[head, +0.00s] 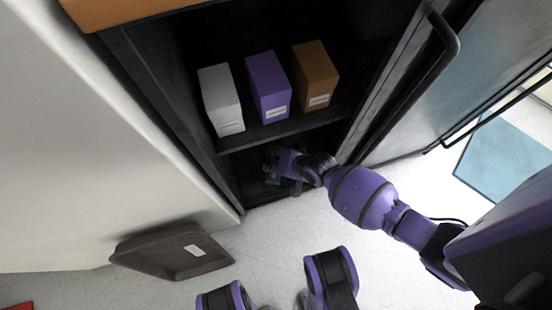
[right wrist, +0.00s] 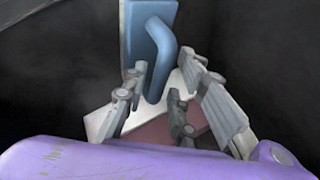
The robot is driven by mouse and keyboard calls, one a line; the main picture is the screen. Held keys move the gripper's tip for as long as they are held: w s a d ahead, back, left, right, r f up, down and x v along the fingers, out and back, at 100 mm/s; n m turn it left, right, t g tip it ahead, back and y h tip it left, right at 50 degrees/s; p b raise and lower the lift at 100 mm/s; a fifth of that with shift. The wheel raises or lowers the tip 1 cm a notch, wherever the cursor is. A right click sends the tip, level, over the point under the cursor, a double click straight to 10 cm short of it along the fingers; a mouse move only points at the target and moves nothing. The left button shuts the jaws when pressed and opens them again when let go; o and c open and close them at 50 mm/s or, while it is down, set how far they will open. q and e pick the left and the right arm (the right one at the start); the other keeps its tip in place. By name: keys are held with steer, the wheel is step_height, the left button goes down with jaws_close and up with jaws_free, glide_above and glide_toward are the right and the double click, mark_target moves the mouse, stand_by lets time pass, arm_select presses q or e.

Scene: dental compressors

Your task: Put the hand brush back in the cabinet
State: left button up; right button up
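The cabinet (head: 165,95) is dark and stands open, with a shelf above a low, shadowed compartment. My right gripper (head: 277,172) reaches into that low compartment. In the right wrist view my right gripper (right wrist: 165,82) has its fingers spread apart. A blue thing with a curved handle, which looks like the hand brush (right wrist: 148,32), stands upright at the fingertips. The lower end of its handle shows between the fingers, with no clear contact on both sides. In the head view only a small bluish patch shows by the gripper. My left gripper is not in view.
White (head: 221,98), purple (head: 267,85) and brown (head: 315,74) boxes stand on the shelf above my right gripper. The cabinet door (head: 420,100) with its bar handle is open at the right. A dark tray (head: 160,252) lies on the floor at left. A white piece lies below the blue thing.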

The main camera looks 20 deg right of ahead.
steer(key=shift+r, duration=0.1)
steer(key=shift+s+d+r+p, duration=0.1)
steer(key=shift+s+r+p, duration=0.05)
steer(key=shift+r+p, duration=0.15)
arm_select(q)
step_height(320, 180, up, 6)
steer(key=p, duration=0.5)
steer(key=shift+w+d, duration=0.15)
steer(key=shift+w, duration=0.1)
arm_select(e)
steer(key=v, duration=1.1)
steer(key=shift+r, duration=0.15)
steer(key=shift+s, duration=0.15)
